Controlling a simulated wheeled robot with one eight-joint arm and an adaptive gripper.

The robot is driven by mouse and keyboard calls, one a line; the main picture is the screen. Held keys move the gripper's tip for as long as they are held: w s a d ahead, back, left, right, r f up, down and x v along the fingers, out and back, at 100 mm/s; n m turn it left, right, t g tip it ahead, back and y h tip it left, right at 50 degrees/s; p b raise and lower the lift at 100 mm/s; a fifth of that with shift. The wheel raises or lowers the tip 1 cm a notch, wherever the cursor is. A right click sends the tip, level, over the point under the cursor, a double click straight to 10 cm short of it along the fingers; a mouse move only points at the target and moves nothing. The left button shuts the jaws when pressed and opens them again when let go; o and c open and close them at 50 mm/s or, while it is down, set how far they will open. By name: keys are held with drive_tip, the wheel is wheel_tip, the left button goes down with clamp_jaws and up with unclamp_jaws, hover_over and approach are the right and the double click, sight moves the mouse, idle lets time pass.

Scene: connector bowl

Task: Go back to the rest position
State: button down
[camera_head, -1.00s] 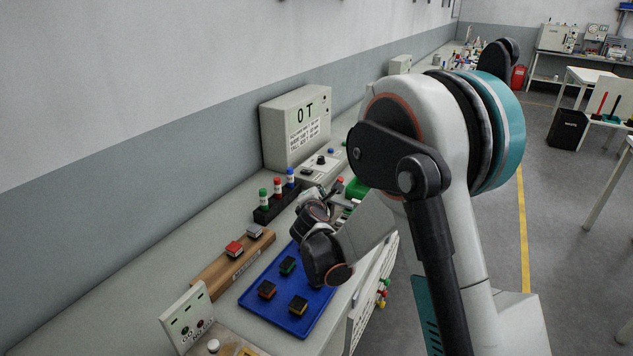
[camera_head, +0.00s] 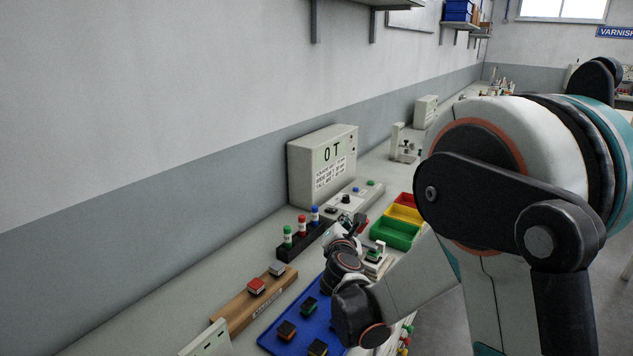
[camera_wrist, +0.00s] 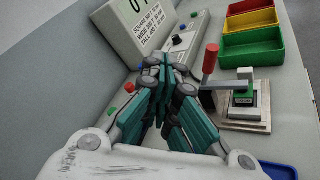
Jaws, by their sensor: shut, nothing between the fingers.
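My gripper (camera_wrist: 168,75) shows in the wrist view with its teal fingers drawn together and nothing between them. It hangs over the bench, pointing toward the grey box marked "OT" (camera_wrist: 142,30). In the head view my gripper (camera_head: 358,228) is small and partly hidden by my wrist. It is near the front of the small control panel (camera_head: 352,201), to the right of the black rack (camera_head: 303,243) with green, red and blue capped bottles.
A press-like fixture with a red-handled lever (camera_wrist: 210,62) stands close right of my gripper. Red, yellow and green bins (camera_head: 395,234) lie beyond it. A blue tray (camera_head: 268,341) with dark blocks and a wooden holder (camera_head: 238,311) are nearer. The wall runs along the left.

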drive_tip(key=s+r+n+t+y, duration=0.2)
drive_tip(key=s+r+n+y, duration=0.15)
drive_tip(key=r+n, duration=0.8)
drive_tip(key=s+a+r+n+g+y, duration=0.25)
drive_tip(key=s+r+n+y, duration=0.2)
drive_tip(key=s+n, duration=0.65)
drive_tip(key=s+d+f+n+g+h, duration=0.2)
drive_tip(key=s+d+f+n, duration=0.2)
drive_tip(key=s+n, duration=0.3)
drive_tip(key=s+d+f+n+g+h, duration=0.2)
drive_tip(key=s+d+f+n+g, duration=0.1)
drive_tip(key=s+n, duration=0.5)
drive_tip(key=s+d+f+n+g+h, duration=0.2)
drive_tip(key=s+d+f+n+g, duration=0.1)
drive_tip(key=s+d+f+n, duration=0.3)
drive_tip(key=s+n, duration=0.2)
drive_tip(key=s, duration=0.1)
drive_tip(key=shift+s+f, duration=0.25)
